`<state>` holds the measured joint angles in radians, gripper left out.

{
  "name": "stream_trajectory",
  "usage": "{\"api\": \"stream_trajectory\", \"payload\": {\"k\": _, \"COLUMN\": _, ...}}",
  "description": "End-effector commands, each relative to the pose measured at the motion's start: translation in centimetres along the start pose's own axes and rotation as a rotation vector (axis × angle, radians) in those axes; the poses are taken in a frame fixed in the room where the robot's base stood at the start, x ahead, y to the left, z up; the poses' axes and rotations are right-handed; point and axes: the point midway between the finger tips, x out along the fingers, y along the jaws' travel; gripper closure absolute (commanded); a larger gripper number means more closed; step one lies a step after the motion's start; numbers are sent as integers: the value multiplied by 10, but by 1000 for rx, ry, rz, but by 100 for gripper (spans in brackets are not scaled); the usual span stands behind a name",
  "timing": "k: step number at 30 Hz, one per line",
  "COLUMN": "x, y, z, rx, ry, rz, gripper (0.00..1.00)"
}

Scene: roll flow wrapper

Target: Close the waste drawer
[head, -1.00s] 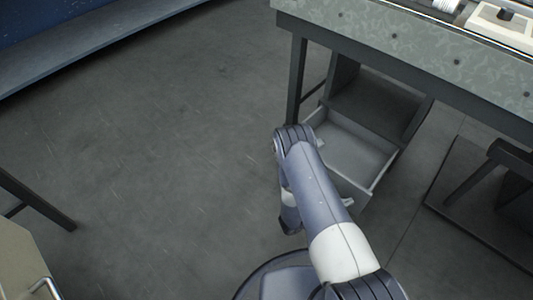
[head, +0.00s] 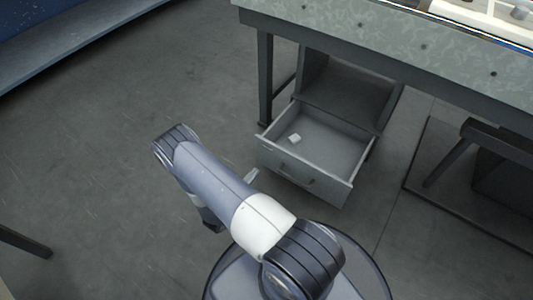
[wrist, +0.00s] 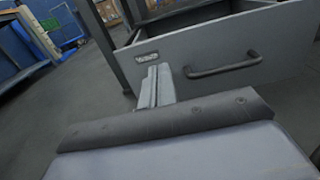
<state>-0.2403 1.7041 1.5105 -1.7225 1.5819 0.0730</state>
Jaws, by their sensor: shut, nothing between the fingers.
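The waste drawer (head: 331,187) stands pulled out of its dark cabinet under the bench in the head view. A small white block (head: 294,138) lies inside it. In the wrist view the drawer's grey front (wrist: 220,50) shows a dark bar handle (wrist: 224,65) and a small label (wrist: 147,57). My gripper (wrist: 154,84) is shut and empty, pointing at the left part of the drawer front below the label. In the head view my gripper's tip (head: 251,175) shows just left of the drawer; I cannot tell whether it touches.
The bench (head: 400,42) with its patterned side panel stands over the drawer. A bench leg (head: 264,80) is left of the cabinet. A dark frame (head: 470,185) stands on the floor at right.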

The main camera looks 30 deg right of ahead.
Motion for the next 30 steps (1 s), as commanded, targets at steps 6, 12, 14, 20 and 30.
{"api": "stream_trajectory", "payload": {"k": 6, "x": 38, "y": -1, "z": -2, "rx": 1, "ry": 0, "rz": -5, "gripper": 100}}
{"api": "stream_trajectory", "payload": {"k": 12, "x": 73, "y": -1, "z": -2, "rx": 1, "ry": -1, "rz": -6, "gripper": 100}}
{"api": "stream_trajectory", "payload": {"k": 14, "x": 82, "y": -1, "z": -2, "rx": 2, "ry": -1, "rz": -5, "gripper": 100}}
{"api": "stream_trajectory", "payload": {"k": 20, "x": 108, "y": -1, "z": -2, "rx": 1, "ry": 0, "rz": -3, "gripper": 100}}
{"api": "stream_trajectory", "payload": {"k": 30, "x": 119, "y": 0, "z": 0, "rx": -1, "ry": 0, "rz": 0, "gripper": 100}}
